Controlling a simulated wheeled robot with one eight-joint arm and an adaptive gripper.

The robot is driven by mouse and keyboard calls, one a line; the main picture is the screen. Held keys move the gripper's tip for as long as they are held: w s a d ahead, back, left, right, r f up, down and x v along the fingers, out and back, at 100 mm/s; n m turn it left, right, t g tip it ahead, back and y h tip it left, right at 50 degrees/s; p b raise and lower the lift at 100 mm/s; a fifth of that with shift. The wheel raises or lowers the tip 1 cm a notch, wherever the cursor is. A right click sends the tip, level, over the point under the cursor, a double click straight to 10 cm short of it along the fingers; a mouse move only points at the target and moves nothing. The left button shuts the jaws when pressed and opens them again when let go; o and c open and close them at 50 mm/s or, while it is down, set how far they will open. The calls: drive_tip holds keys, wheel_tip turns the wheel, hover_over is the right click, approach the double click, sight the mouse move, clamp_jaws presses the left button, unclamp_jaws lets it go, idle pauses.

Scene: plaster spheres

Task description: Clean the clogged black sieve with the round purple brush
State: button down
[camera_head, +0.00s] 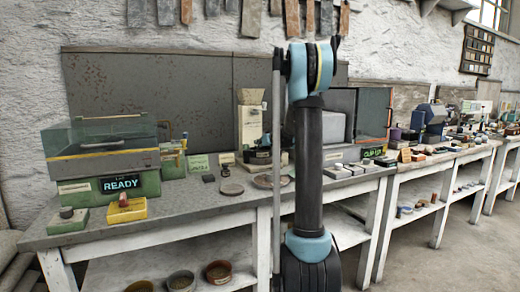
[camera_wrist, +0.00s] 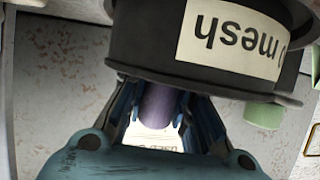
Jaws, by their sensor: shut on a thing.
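In the wrist view my gripper (camera_wrist: 160,95) is shut on a purple cylinder, the round purple brush (camera_wrist: 158,105), which stands between the two fingers. The black sieve (camera_wrist: 145,45) fills the top of the wrist view, with a cream label reading "mesh" upside down. Its lower rim overlaps the fingertips and the far end of the brush in the picture. Whether the brush touches the sieve, and the state of its mesh, cannot be told. In the head view my arm stands in front of the bench, and my gripper and the sieve cannot be made out.
More benches run right; the right floor is clear.

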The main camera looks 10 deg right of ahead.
drive_tip(key=shift+w+a, duration=0.1)
drive_tip(key=shift+w, duration=0.2)
drive_tip(key=shift+s+d, duration=0.15)
drive_tip(key=shift+s, duration=0.75)
drive_tip(key=shift+s+d, duration=0.15)
drive_tip(key=shift+s, duration=0.7)
drive_tip(key=shift+f, duration=0.1)
drive_tip(key=shift+w+a, duration=0.15)
drive_tip(key=shift+w, duration=0.75)
drive_tip(key=shift+w+a, duration=0.15)
drive_tip(key=shift+w, duration=0.7)
drive_tip(key=shift+s+d, duration=0.15)
drive_tip(key=shift+s, duration=0.75)
drive_tip(key=shift+s+d, duration=0.15)
drive_tip(key=shift+s, duration=0.7)
drive_tip(key=shift+w, duration=0.1)
drive_tip(key=shift+w+a+r, duration=0.15)
drive_tip(key=shift+w+r, duration=0.6)
drive_tip(key=shift+w, duration=0.05)
